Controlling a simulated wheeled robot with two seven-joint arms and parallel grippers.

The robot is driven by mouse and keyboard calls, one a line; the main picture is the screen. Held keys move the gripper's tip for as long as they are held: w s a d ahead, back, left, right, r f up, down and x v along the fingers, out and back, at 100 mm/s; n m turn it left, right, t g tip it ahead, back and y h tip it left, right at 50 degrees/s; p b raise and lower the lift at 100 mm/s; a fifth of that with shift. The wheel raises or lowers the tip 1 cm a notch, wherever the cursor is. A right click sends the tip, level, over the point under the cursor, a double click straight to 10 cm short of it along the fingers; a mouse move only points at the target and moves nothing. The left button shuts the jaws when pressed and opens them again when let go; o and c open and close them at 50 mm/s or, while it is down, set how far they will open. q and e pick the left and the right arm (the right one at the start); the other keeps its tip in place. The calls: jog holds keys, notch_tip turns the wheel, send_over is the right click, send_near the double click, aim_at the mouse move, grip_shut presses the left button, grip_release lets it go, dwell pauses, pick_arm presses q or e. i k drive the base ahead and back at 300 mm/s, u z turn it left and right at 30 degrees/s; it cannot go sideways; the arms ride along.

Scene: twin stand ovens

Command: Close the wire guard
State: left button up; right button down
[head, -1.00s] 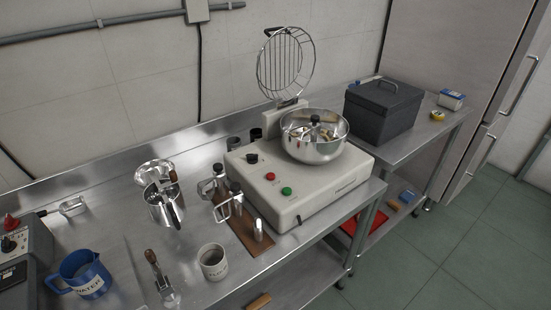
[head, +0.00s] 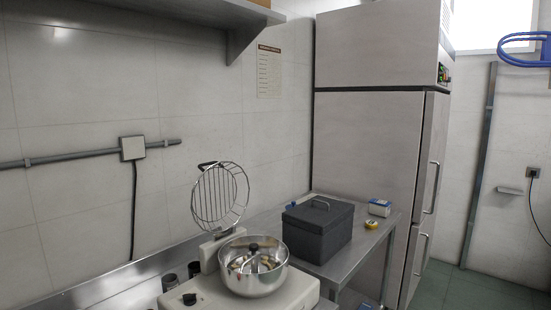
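The wire guard (head: 220,195) is a round wire grid with a dark handle at its upper left. It stands raised, nearly upright, behind the steel bowl (head: 253,279) of the mixer. The bowl sits on the cream mixer base (head: 210,291) and holds a dark-topped mixing tool with some contents I cannot make out. The bowl's top is uncovered. Neither of my grippers shows in the head view.
A dark grey lidded box (head: 317,230) stands right of the mixer on a steel table, with a small blue and white box (head: 379,207) beyond it. A tall fridge (head: 370,160) stands behind at the right. A wall shelf (head: 180,12) hangs at the upper left.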

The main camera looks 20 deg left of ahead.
aim_at(218, 235)
jog(key=z, duration=1)
jog(key=i, duration=1.2)
jog(key=u, duration=2.3)
